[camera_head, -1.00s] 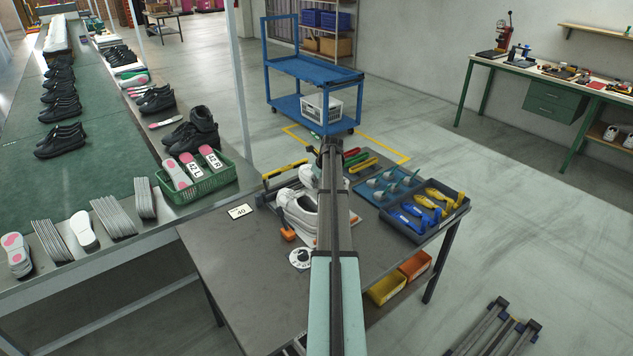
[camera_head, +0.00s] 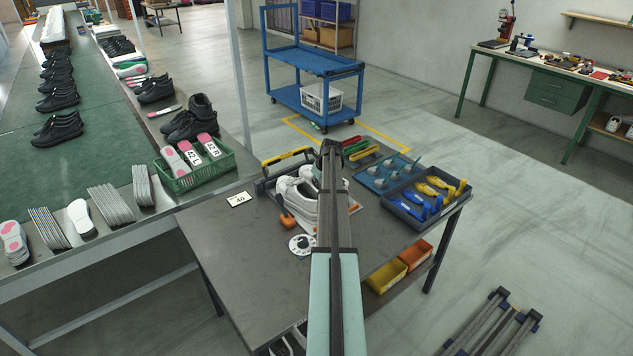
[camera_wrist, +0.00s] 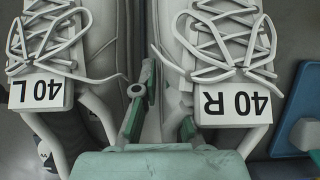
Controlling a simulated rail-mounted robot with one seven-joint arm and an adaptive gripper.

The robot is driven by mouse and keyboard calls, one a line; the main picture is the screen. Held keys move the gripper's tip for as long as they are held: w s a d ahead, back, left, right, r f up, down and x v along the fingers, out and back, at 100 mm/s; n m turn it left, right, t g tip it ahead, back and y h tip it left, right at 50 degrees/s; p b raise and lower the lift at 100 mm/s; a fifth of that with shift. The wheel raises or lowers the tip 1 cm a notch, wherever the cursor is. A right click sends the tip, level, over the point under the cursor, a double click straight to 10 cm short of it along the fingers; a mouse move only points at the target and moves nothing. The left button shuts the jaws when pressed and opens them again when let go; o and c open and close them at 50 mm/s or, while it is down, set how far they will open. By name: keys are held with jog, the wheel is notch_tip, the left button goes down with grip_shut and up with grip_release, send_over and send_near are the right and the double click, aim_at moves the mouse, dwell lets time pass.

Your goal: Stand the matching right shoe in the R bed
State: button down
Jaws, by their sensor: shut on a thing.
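Two white laced shoes stand side by side at the bench's back in the head view. The left one (camera_head: 296,194) carries a tag "40 L" in the wrist view (camera_wrist: 35,92). The right shoe, tagged "40 R" (camera_wrist: 232,106), is beside it; my arm covers most of it in the head view. My gripper (camera_wrist: 160,102) is shut at the right shoe's inner side, between the two shoes. The fingertips' exact grip is hidden. The R bed under the shoe is largely hidden, so I cannot tell whether the sole is fully seated. A "40" card (camera_head: 239,199) lies on the bench.
A yellow-handled carrier (camera_head: 287,157) is behind the shoes. An orange-ended tool (camera_head: 287,222) and a round white disc (camera_head: 302,244) lie in front. A blue tray (camera_head: 385,172) and a dark tray of blue and yellow tools (camera_head: 425,199) are at right. The bench's front left is clear.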

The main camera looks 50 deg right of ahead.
jog(key=shift+f, duration=0.3)
jog(key=c, duration=1.2)
grip_release()
jog(key=shift+r, duration=0.1)
jog(key=shift+r+p, duration=2.5)
jog(key=shift+r, duration=2.45)
jog(key=shift+a, duration=0.1)
